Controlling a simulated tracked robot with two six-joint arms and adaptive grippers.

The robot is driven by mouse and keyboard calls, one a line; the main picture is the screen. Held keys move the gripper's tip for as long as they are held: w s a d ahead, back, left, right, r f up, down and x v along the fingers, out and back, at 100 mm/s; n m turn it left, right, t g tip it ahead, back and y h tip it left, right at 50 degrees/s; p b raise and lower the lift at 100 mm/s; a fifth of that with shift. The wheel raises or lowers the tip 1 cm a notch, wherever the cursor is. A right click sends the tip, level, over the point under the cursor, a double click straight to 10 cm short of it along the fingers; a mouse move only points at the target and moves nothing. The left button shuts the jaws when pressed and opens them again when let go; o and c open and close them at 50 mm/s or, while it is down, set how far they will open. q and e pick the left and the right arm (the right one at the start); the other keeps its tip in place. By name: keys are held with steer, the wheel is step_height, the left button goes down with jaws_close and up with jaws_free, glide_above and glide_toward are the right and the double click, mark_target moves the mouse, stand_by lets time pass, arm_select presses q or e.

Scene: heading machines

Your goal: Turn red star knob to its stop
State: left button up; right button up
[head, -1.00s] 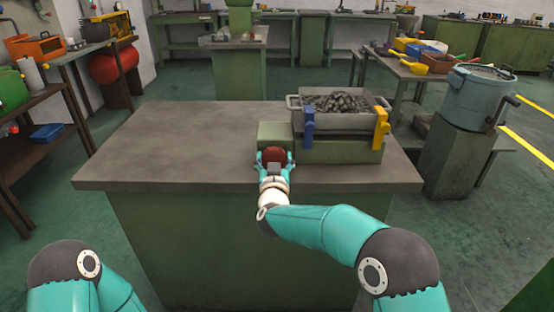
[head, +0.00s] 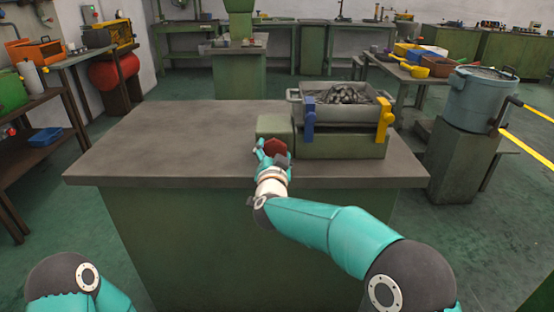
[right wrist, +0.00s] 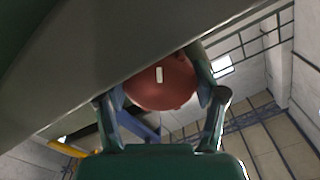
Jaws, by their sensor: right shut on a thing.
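The red star knob (head: 275,147) is on the front of the small green box (head: 274,126) at the left end of the machine on the table. My right gripper (head: 272,155) is shut on the knob and looks rolled over. In the right wrist view the knob (right wrist: 162,84) shows as a red disc with a white mark, between the two fingers (right wrist: 160,95). The fingers partly hide its rim. My left gripper is out of view; only part of my left arm shows at the lower left of the head view.
The machine's grey tray (head: 341,111) of dark pieces stands right of the knob, with a blue lever (head: 308,119) and a yellow lever (head: 384,119) in front. The table top (head: 170,150) is clear to the left. A blue-grey drum (head: 478,97) stands at the right.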

steer(key=shift+d+r+m, duration=0.2)
steer(key=shift+m, duration=0.3)
steer(key=o, duration=1.2)
steer(key=shift+w+f, duration=0.1)
steer(key=shift+c, duration=0.2)
steer(key=shift+a, duration=0.1)
steer(key=shift+f, duration=0.1)
steer(key=s, duration=0.8)
